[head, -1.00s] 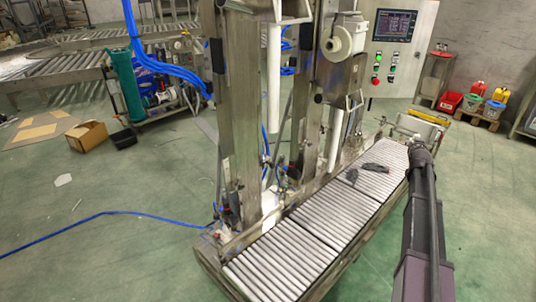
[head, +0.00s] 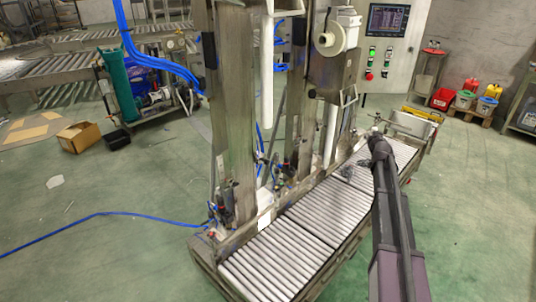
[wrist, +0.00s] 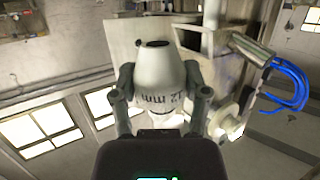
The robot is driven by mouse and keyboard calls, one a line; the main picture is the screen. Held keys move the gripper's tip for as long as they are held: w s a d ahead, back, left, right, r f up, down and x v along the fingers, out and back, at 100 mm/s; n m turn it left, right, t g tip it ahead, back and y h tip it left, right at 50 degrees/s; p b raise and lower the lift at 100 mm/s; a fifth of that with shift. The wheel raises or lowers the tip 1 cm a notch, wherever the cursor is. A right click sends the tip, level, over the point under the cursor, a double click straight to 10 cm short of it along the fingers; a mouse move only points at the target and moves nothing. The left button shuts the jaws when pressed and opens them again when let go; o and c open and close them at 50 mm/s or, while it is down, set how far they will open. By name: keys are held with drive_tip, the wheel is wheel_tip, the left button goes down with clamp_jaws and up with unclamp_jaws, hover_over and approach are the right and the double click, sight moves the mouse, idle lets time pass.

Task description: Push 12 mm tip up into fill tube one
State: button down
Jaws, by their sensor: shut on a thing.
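In the wrist view, my gripper (wrist: 160,88) is shut on the 12 mm tip (wrist: 158,68), a pale grey tapered piece with dark 12 MM lettering that reads upside down. Its narrow end with a dark opening points up in the picture. In the head view, my gripper (head: 377,143) is over the far part of the roller conveyor, and the tip is too small to make out there. Two white fill tubes hang from the steel machine, a nearer one (head: 267,75) and a farther one (head: 330,132). No label shows which is tube one. My gripper is right of both, apart from them.
The roller conveyor (head: 262,262) runs below the tubes. Steel columns (head: 233,110) stand beside the tubes. A control panel (head: 388,45) is behind. Blue hoses (head: 160,65) hang at the left. Green floor is free at the right.

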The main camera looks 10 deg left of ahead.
drive_tip(key=s+a+f+n+y+b, duration=0.1)
drive_tip(key=a+f+n+y+b, duration=0.1)
drive_tip(key=a, duration=1.2)
drive_tip(key=s+a+f+n+g+y+b, duration=0.1)
drive_tip(key=a+f+n+y+b, duration=0.1)
drive_tip(key=a, duration=1.2)
drive_tip(key=s+a+f+n+y+b, duration=0.1)
drive_tip(key=a+f+n+y+b, duration=0.1)
drive_tip(key=a, duration=1.3)
drive_tip(key=shift+s+f+y+b, duration=0.2)
drive_tip(key=shift+f+y+b, duration=0.3)
drive_tip(key=shift+y, duration=0.6)
drive_tip(key=shift+d+f+n+g+y, duration=0.1)
drive_tip(key=shift+n+g+y, duration=0.2)
drive_tip(key=shift+n, duration=0.1)
wheel_tip(320, 180, up, 6)
drive_tip(key=p, duration=0.6)
drive_tip(key=shift+f, duration=0.1)
drive_tip(key=shift+r+p, duration=1.8)
drive_tip(key=shift+w, duration=0.1)
unclamp_jaws()
